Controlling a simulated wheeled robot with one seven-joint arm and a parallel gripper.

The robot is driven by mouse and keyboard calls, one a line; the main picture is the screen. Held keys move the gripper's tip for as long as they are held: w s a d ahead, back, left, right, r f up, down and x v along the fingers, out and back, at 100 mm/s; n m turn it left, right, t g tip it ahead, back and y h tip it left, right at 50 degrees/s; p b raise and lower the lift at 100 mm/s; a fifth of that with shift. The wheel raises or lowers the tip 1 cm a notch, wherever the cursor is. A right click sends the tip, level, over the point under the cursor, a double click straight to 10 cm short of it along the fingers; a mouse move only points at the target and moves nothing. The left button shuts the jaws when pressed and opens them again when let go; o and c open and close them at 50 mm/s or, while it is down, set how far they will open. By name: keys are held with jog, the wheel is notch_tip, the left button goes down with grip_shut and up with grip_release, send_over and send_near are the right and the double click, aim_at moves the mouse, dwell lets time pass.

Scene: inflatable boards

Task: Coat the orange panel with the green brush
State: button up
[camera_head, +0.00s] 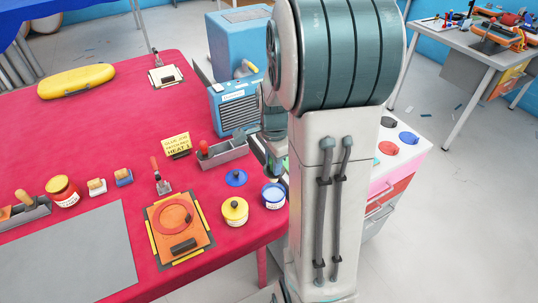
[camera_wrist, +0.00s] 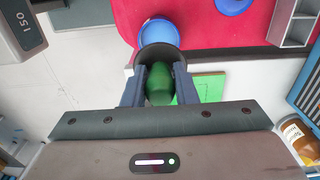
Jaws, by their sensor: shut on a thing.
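The orange panel (camera_head: 163,222) lies flat on the red table, with yellow strips along its edges and a reddish ring and a dark block on top. In the wrist view my gripper (camera_wrist: 160,70) is shut on the green brush (camera_wrist: 159,90), whose rounded green handle shows between the fingers. A dark round shape lies just beyond the handle; I cannot tell whether it is part of the brush. In the head view my arm hides most of the gripper, at the table's right edge, right of and beyond the panel. The panel is not in the wrist view.
A blue-rimmed pot (camera_head: 273,196), a yellow pot (camera_head: 235,211) and a blue lid (camera_head: 236,177) stand between panel and arm. A grey tray (camera_head: 225,152), a blue heater (camera_head: 234,103) and a scraper (camera_head: 163,186) stand beyond. A grey mat (camera_head: 70,260) lies left of the panel.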

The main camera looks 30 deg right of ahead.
aim_at(274, 181)
jog(key=shift+s+f+b, duration=0.15)
jog(key=shift+f+b, duration=0.35)
jog(key=shift+f, duration=0.3)
jog(key=shift+f+b, duration=1.55)
jog(key=shift+f, duration=0.55)
jog(key=shift+f+b, duration=0.45)
jog(key=shift+f, duration=0.1)
jog(key=shift+r+p, duration=2.8)
jog(key=shift+r, duration=0.8)
jog(key=shift+d, duration=0.1)
